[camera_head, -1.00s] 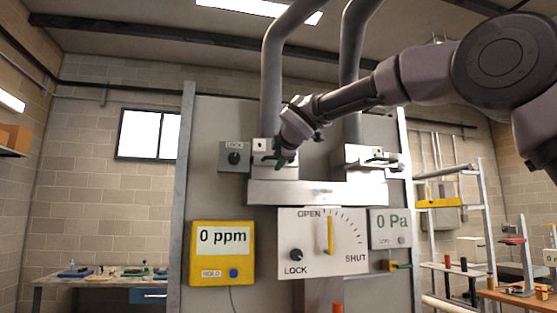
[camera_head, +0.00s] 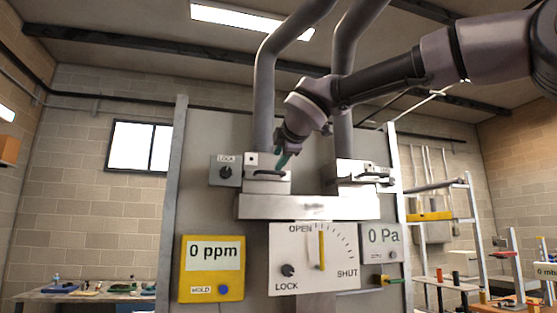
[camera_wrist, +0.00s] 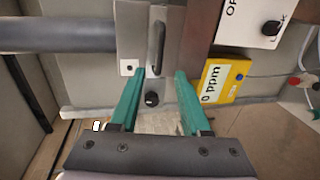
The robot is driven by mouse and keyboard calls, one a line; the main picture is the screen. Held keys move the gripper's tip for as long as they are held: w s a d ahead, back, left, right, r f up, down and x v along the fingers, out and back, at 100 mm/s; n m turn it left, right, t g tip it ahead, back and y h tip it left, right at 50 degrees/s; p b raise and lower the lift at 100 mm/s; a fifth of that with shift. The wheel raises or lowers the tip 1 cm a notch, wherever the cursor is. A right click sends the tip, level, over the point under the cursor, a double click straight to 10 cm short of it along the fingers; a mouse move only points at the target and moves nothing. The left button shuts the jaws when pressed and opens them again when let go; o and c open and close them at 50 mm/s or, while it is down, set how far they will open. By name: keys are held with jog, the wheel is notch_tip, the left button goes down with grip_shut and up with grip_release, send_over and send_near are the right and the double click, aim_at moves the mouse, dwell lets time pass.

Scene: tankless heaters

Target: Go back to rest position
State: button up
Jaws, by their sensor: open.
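My gripper (camera_wrist: 160,86) shows in the wrist view with its two green fingers apart and nothing between them. In the head view my gripper (camera_head: 281,163) is in front of the upper left valve block (camera_head: 268,184). The block's dark handle (camera_wrist: 158,45) lies just beyond the fingertips in the wrist view. I cannot tell from the head view whether a finger touches the handle. My arm reaches in from the upper right.
The panel holds a LOCK knob box (camera_head: 225,171), a yellow 0 ppm meter (camera_head: 211,268), an OPEN/SHUT lever plate (camera_head: 314,257), a 0 Pa gauge (camera_head: 382,243) and a right valve block (camera_head: 358,173). Pipes rise above. A workbench (camera_head: 85,295) stands at lower left.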

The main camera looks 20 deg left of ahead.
dwell(0.3)
jog(key=w+d+f+m+g+h, duration=0.15)
jog(key=d+f+m, duration=0.25)
jog(key=d, duration=0.5)
jog(key=w+d+f+m+t+h, duration=0.1)
jog(key=w+d+f+m+h, duration=0.2)
jog(key=d, duration=0.7)
jog(key=s+d+f+m+g+h, duration=0.1)
jog(key=s+d+f+m, duration=0.2)
jog(key=d+f+m, duration=0.35)
jog(key=s+d+f+m+g+h, duration=0.1)
jog(key=s+d+f+m+g, duration=0.2)
jog(key=d, duration=0.6)
jog(key=s+d+f+m, duration=0.5)
jog(key=s+f+m, duration=0.1)
jog(key=s+f, duration=0.1)
jog(key=s+d+f+m+g, duration=0.1)
jog(key=s+d+f+m, duration=0.3)
jog(key=s+f+m, duration=0.2)
notch_tip(320, 180, down, 2)
jog(key=shift+s+d, duration=0.4)
jog(key=shift+s, duration=0.1)
jog(key=shift+g, duration=0.25)
